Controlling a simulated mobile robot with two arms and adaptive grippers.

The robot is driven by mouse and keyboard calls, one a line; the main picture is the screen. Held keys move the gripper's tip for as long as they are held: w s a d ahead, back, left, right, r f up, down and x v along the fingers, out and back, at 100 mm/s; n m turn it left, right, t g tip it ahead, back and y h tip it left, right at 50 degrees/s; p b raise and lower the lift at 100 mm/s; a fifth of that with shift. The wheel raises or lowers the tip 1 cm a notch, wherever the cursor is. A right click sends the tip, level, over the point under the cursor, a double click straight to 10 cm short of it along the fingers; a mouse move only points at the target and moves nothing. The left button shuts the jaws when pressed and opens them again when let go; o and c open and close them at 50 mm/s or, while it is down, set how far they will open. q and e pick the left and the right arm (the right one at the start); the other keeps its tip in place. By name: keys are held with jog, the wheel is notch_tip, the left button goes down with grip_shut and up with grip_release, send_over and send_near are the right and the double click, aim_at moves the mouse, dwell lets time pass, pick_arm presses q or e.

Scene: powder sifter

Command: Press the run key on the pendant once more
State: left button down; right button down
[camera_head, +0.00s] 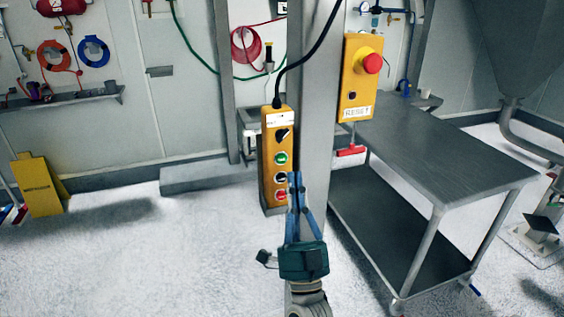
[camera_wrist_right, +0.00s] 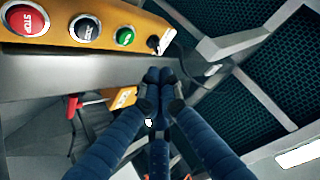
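The yellow pendant (camera_head: 268,150) hangs upright on a black cable against a grey post. From top to bottom it carries a black selector, a green button (camera_head: 281,159), a black button and a red button. In the right wrist view the pendant (camera_wrist_right: 190,38) lies across the top, with the red STOP button (camera_wrist_right: 25,20), black button (camera_wrist_right: 86,31) and green button (camera_wrist_right: 124,37). My right gripper (camera_head: 295,178) has its blue fingertips together, empty, at the pendant's lower right edge. The fingertips (camera_wrist_right: 158,76) look apart from the buttons. My left gripper is not in view.
The grey post (camera_head: 317,130) stands right behind the pendant. A yellow box with a red mushroom button (camera_head: 371,63) is mounted on its right. A steel table (camera_head: 430,160) stands at the right. A yellow floor sign (camera_head: 38,187) is at the far left; the floor between is clear.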

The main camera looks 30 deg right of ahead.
aim_at(281, 159)
jog(key=shift+w+d+b, duration=0.15)
jog(key=shift+w+d, duration=0.05)
jog(key=shift+w, duration=0.6)
jog(key=shift+w+d+b, duration=0.2)
jog(key=shift+w, duration=0.65)
jog(key=shift+w+d+b, duration=0.15)
jog(key=shift+w+d, duration=0.05)
jog(key=shift+w, duration=0.6)
jog(key=shift+w, duration=0.1)
jog(key=shift+w+d, duration=0.1)
jog(key=shift+w, duration=0.2)
